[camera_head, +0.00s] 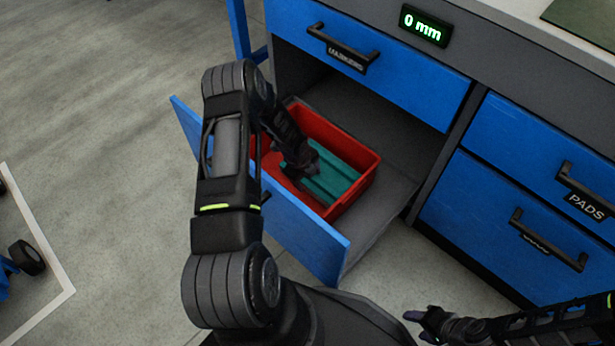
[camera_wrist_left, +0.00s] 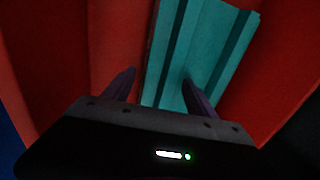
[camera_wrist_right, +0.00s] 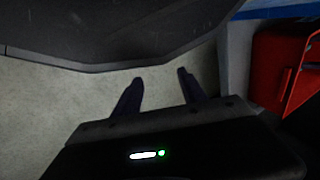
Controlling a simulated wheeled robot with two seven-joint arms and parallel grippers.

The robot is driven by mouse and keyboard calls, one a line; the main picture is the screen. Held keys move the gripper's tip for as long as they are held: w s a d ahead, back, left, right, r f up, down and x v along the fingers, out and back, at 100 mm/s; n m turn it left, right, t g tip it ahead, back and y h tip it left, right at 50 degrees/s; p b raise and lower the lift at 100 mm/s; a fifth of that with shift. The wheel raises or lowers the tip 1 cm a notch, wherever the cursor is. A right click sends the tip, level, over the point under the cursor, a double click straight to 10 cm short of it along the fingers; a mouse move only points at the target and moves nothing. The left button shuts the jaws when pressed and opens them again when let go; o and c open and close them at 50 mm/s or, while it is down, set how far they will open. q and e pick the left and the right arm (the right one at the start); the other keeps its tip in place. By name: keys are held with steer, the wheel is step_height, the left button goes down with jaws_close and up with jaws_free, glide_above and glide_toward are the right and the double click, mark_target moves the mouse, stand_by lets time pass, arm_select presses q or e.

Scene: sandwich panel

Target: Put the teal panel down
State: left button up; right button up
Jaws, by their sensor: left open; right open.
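The teal panel (camera_head: 334,181) is ribbed and lies inside a red bin (camera_head: 362,164) in the open lower drawer. My left gripper (camera_head: 300,172) reaches down into the bin at the panel's left end. In the left wrist view the panel (camera_wrist_left: 202,45) runs away between and beyond the two fingers of the left gripper (camera_wrist_left: 158,88), which stand apart. One finger overlaps the panel and the other is over the red bin (camera_wrist_left: 285,50). My right gripper (camera_wrist_right: 160,90) is open and empty over the floor, away from the bin; it also shows at the head view's lower right (camera_head: 425,322).
The open drawer's blue front (camera_head: 310,240) stands between the bin and the near floor. Closed blue drawers marked MARKERS (camera_head: 400,75) and PADS (camera_head: 540,135) are above and right. A display (camera_head: 425,25) reads 0 mm. Grey floor at left is mostly clear.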

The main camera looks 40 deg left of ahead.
arm_select(q)
steer(key=p+v, duration=0.3)
steer(key=v, duration=0.9)
steer(key=shift+p, duration=0.4)
steer(key=shift+r, duration=0.1)
